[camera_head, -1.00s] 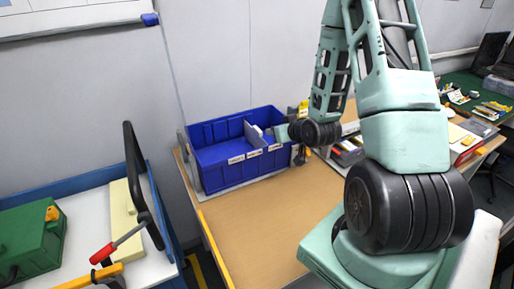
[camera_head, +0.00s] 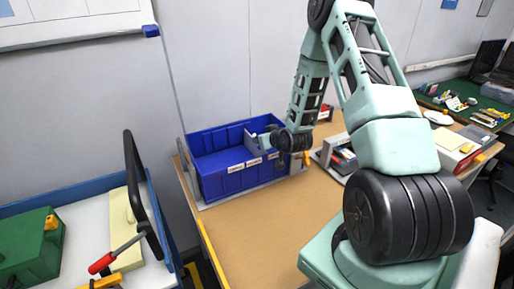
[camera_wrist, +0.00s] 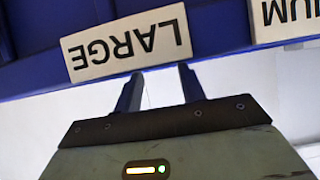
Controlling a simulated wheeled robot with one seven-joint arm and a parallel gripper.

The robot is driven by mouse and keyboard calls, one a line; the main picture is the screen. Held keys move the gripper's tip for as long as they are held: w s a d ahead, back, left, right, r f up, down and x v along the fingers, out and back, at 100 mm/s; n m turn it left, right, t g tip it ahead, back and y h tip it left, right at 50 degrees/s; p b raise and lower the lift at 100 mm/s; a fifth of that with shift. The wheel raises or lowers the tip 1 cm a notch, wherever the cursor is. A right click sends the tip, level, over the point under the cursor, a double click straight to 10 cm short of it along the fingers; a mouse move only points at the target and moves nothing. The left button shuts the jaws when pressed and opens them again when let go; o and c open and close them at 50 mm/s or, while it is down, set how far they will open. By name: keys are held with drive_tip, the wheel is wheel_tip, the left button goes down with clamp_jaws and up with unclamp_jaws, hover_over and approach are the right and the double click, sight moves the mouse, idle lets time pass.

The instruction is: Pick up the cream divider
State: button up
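A pale grey-cream plate (camera_head: 251,141), which looks like the divider, stands upright across the blue bin (camera_head: 215,140) in the head view. My gripper (camera_head: 264,142) is at the bin, close to the right of this plate; I cannot tell if they touch. In the wrist view, my gripper (camera_wrist: 160,72) has two dark fingers apart, with a gap and nothing clearly held between them. Their tips lie just by the lower edge of a LARGE label (camera_wrist: 125,42) on the blue bin wall. The divider cannot be made out in the wrist view.
More white labels sit along the bin's front, one of them partly cut off (camera_wrist: 285,15). The wooden table (camera_head: 250,220) in front of the bin is clear. A rack (camera_head: 340,160) stands to the right. A cart with a green box (camera_head: 30,245) is at the left.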

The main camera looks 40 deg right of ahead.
drive_tip(key=shift+p+x, duration=1)
drive_tip(key=shift+x, duration=1.45)
drive_tip(key=shift+d+f, duration=0.1)
clamp_jaws()
